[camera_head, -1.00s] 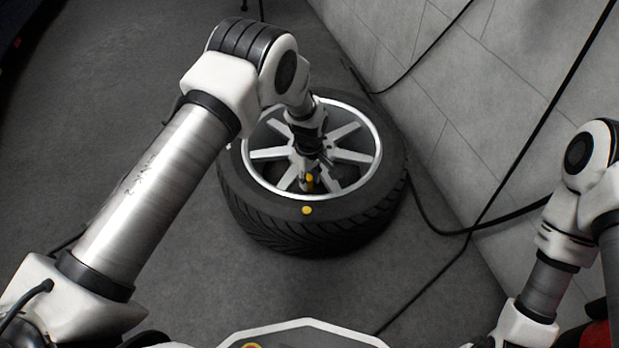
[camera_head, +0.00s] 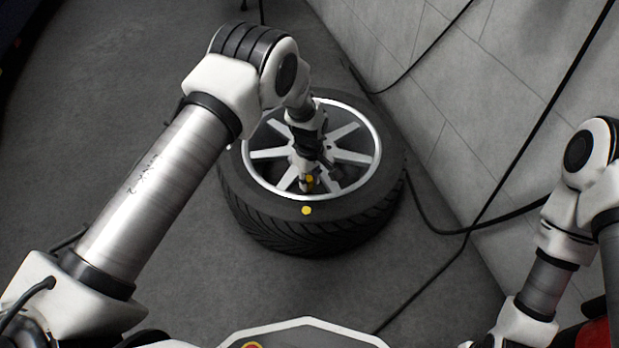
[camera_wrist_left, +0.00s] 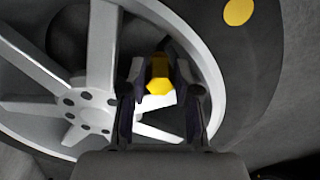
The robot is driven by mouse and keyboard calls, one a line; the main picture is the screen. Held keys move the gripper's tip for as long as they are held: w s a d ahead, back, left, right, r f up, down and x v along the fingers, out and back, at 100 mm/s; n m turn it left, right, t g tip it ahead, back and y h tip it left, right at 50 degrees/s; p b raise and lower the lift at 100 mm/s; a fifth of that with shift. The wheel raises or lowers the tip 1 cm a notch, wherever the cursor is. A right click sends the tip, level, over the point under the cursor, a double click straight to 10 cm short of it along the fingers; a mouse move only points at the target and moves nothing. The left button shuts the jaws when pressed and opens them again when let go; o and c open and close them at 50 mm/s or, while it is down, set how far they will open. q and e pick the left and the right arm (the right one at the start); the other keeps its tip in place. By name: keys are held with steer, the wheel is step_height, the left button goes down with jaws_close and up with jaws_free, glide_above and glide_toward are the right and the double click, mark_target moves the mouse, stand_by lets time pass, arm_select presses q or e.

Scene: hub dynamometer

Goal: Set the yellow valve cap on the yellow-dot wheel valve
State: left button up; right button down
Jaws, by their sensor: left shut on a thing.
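The yellow valve cap (camera_wrist_left: 159,84) is between the fingers of my left gripper (camera_wrist_left: 160,92) in the left wrist view. In the head view the cap is a small yellow spot (camera_head: 309,180) at the tip of my left gripper (camera_head: 307,184), which is shut on it over the near part of the rim. The wheel (camera_head: 258,217) lies flat on the floor with its spokes up. The yellow dot (camera_head: 306,210) is on the tyre's near sidewall, just in front of the gripper, and also shows in the left wrist view (camera_wrist_left: 238,11). The valve is hidden by the gripper and cap.
A tiled wall (camera_head: 470,95) stands to the right of the wheel, with dark cables (camera_head: 440,229) along the wall and floor. The grey floor (camera_head: 130,110) left of the wheel is clear. My right arm is at the right edge, its gripper out of view.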

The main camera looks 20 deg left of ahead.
mark_target(309, 179)
arm_select(q)
steer(key=shift+r, duration=0.1)
stand_by(0.3)
steer(key=shift+r+p, duration=0.7)
steer(key=shift+p, duration=0.05)
stand_by(0.7)
steer(key=shift+r+p, duration=0.8)
steer(key=shift+p, duration=0.1)
stand_by(0.4)
steer(key=shift+f+b, duration=0.6)
steer(key=shift+f, duration=0.65)
stand_by(0.3)
